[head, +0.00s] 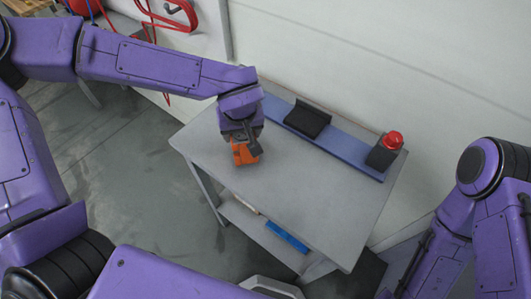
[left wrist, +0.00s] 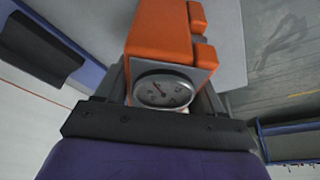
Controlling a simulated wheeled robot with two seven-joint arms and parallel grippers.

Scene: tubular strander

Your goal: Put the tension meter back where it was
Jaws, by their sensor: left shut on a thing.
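The tension meter (head: 245,153) is an orange block with a round dial. In the head view it is at the left end of the grey table (head: 310,205), under my left gripper (head: 246,143). In the left wrist view the tension meter (left wrist: 160,40) shows its dial towards the camera, between the fingers. My left gripper is shut on it. I cannot tell whether its underside touches the tabletop. My right gripper is out of view; only part of my right arm shows at the right.
A blue strip (head: 345,147) along the table's back carries a black holder (head: 307,118) and a dark box with a red button (head: 392,140). The table's middle and front are clear. A lower shelf holds a blue item (head: 287,237). A wall stands behind.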

